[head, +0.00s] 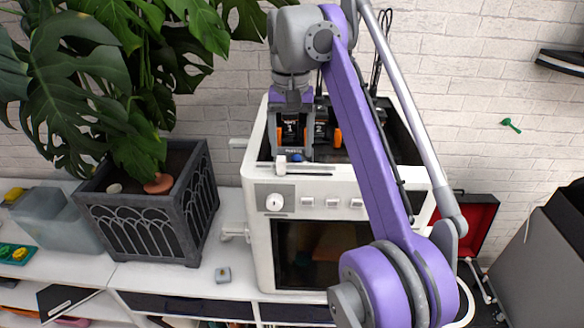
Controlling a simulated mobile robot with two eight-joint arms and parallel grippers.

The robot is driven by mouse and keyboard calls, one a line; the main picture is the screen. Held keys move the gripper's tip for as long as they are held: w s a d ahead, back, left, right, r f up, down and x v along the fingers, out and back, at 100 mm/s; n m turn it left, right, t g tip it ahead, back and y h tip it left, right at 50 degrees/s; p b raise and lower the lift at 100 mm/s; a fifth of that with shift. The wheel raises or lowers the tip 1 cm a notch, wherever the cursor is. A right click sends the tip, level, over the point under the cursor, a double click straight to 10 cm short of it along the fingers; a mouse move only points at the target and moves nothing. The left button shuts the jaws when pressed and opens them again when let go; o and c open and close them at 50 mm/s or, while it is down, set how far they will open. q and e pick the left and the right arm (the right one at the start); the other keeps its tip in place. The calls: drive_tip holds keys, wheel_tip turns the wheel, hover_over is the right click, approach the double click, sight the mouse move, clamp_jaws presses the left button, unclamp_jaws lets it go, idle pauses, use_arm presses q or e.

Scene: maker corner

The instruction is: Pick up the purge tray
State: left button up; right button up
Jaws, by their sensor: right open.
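My right gripper (292,152) points down over the front left of the open top of a white machine (345,186). It is open, with its fingers on either side of a dark cartridge marked 1 as seen from here. A small white block (281,164) and a blue bit show near its fingertips at the machine's front rim. I cannot tell whether the fingers touch anything. My left gripper is not in view.
A dark planter (150,215) with a large leafy plant stands left of the machine, its leaves reaching toward my arm. A grey translucent bin (55,222) is further left. A red-lined open case (478,222) is at right. The counter around the small grey box is clear.

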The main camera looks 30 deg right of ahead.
sight(293, 165)
drive_tip(key=shift+s+f, duration=0.25)
drive_tip(key=shift+f, duration=0.2)
drive_tip(key=f, duration=0.2)
drive_tip(key=w+f+b, duration=0.1)
drive_tip(key=shift+w+d+f, duration=0.1)
drive_tip(key=shift+d, duration=0.2)
drive_tip(key=shift+s+a+f, duration=0.1)
drive_tip(key=shift+s+f, duration=0.2)
drive_tip(key=shift+f, duration=0.55)
drive_tip(key=shift+s+f, duration=0.15)
drive_tip(key=shift+w+d+f, duration=0.1)
drive_tip(key=shift+w+d, duration=0.15)
drive_tip(key=shift+w, duration=0.25)
drive_tip(key=shift+c, duration=0.6)
drive_tip(key=shift+s+a, duration=0.15)
drive_tip(key=shift+s, duration=0.05)
drive_tip(key=c, duration=0.7)
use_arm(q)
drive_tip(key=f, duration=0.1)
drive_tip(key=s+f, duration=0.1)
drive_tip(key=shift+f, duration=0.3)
use_arm(e)
clamp_jaws()
